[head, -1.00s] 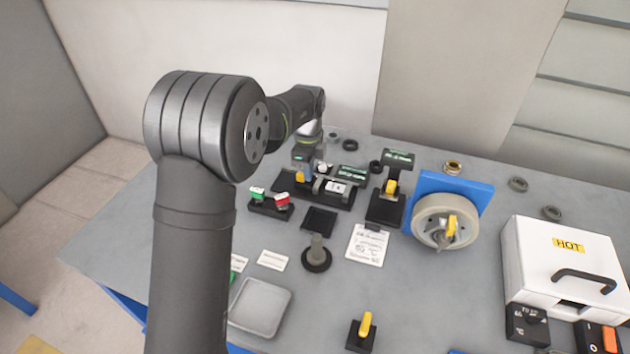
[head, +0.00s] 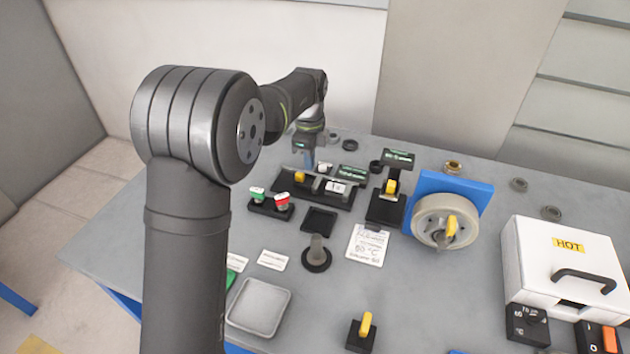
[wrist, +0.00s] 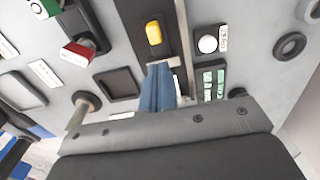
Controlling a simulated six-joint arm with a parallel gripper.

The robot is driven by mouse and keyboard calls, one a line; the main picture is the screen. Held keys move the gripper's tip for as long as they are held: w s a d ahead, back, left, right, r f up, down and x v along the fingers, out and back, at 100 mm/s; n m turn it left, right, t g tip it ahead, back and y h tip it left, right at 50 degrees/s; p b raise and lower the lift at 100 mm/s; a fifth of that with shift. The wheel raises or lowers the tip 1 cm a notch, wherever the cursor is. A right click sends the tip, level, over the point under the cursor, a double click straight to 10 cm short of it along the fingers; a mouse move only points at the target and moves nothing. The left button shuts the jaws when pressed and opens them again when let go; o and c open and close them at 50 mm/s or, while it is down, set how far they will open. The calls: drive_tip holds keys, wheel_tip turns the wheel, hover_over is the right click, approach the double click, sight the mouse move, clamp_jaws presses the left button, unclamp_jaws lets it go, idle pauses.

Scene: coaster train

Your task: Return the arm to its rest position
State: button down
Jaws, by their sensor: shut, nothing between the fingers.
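My gripper (head: 309,160) is above the back of the grey table, over the black panel (head: 343,201) with a yellow knob (head: 300,176). Its blue fingers (wrist: 158,88) are together and hold nothing. In the wrist view the fingertips lie just below the yellow knob (wrist: 154,33) in the picture and look apart from it, though the gap in height is hard to judge. My arm reaches in from the left, bent at a large grey joint.
Near the panel are a block with green and red switches (head: 270,203), a black square pad (head: 319,220) and an upright grey peg (head: 317,250). A blue-backed wheel (head: 418,208) and a white HOT box (head: 540,250) stand to the right. A grey tray (head: 232,318) lies in front.

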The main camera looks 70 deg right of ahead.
drive_tip(key=shift+f, duration=0.1)
drive_tip(key=f, duration=0.4)
drive_tip(key=shift+w, duration=0.2)
drive_tip(key=shift+s+r, duration=0.1)
drive_tip(key=shift+s, duration=0.2)
drive_tip(key=shift+r, duration=0.1)
